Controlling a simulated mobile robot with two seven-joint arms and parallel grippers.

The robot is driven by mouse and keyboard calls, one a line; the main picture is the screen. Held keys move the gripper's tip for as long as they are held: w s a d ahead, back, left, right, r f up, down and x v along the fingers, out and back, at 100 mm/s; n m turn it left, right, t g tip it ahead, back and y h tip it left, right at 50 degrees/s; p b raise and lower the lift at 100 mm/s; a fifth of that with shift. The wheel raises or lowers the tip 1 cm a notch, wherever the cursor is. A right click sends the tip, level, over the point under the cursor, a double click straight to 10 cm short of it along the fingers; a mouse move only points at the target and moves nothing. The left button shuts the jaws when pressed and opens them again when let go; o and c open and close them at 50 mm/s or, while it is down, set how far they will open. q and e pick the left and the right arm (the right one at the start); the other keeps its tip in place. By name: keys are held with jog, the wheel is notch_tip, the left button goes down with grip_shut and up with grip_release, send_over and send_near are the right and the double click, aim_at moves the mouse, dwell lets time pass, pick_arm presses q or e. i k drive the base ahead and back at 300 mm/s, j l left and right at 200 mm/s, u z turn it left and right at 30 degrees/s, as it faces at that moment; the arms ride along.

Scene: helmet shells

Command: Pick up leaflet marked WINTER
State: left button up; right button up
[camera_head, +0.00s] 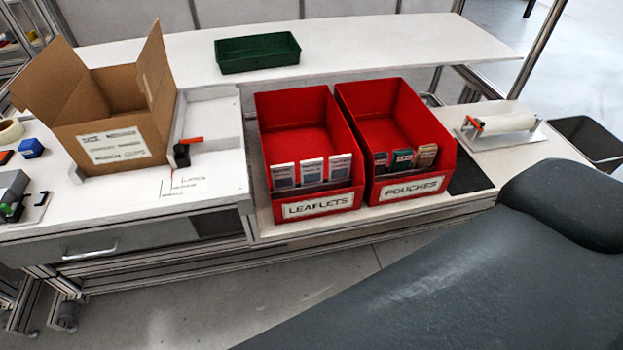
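Three leaflets stand upright side by side at the front of the red bin labelled LEAFLETS (330,201): a left one (283,176), a middle one (312,171) and a right one (340,167). They are whitish with darker lower parts. Their print is too small to read, so I cannot tell which is marked WINTER. Neither of my grippers is in view.
A red bin labelled POUCHES (412,190) with three packs stands right of the leaflets bin. An open cardboard box (115,143) stands left. A green tray (257,54) lies on the rear shelf. A large dark shape fills the lower right.

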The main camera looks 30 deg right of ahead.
aim_at(310, 170)
jog(key=l+u, duration=0.15)
jog(key=l, duration=2.75)
jog(key=i, duration=0.55)
